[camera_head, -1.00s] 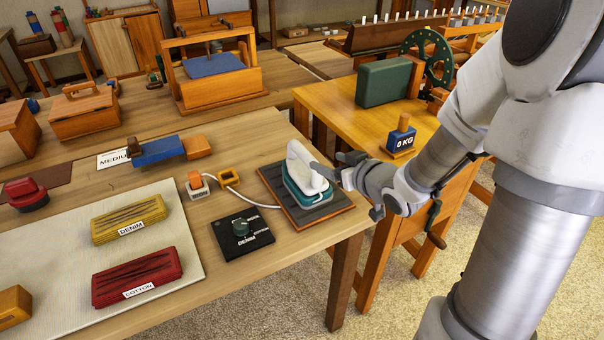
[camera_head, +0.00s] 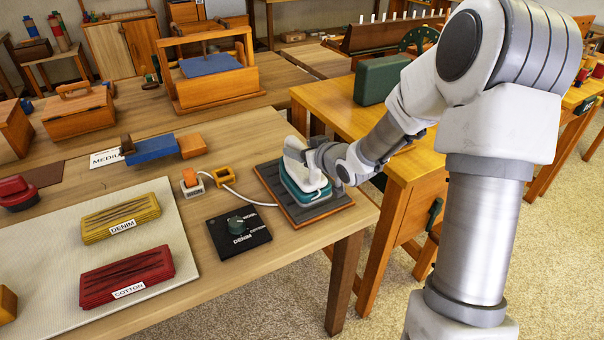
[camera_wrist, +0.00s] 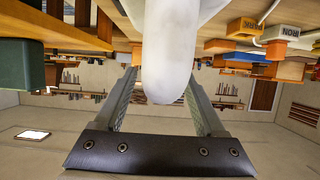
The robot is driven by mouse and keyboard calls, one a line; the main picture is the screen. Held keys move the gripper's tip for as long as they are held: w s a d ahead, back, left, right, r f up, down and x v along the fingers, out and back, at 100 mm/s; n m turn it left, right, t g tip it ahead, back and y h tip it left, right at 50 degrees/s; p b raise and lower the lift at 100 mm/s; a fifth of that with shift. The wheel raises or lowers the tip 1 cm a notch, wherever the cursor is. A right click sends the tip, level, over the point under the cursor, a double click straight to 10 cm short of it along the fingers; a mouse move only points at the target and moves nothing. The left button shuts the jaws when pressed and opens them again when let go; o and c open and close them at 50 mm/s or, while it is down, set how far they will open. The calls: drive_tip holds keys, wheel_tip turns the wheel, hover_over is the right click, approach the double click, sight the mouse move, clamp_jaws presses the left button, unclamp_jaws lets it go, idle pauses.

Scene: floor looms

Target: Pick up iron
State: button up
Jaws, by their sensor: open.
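The iron (camera_head: 293,175), white on top with a teal base, stands on a dark pad (camera_head: 325,209) with a wooden edge near the right end of the workbench. My gripper (camera_head: 318,160) is at the iron's handle, coming from the right. In the wrist view, the white handle (camera_wrist: 170,60) lies between the two spread fingers of my gripper (camera_wrist: 160,90). The fingers appear apart from the handle. In the head view, the fingertips are partly hidden against the iron.
A black dial panel (camera_head: 238,231) lies left of the pad. Yellow (camera_head: 121,217) and red (camera_head: 126,275) folded cloths lie on a pale mat. A yellow table (camera_head: 335,105) with a green case (camera_head: 382,81) stands behind.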

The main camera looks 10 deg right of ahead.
clamp_jaws()
idle(0.3)
idle(1.1)
drive_tip(key=shift+r, duration=0.2)
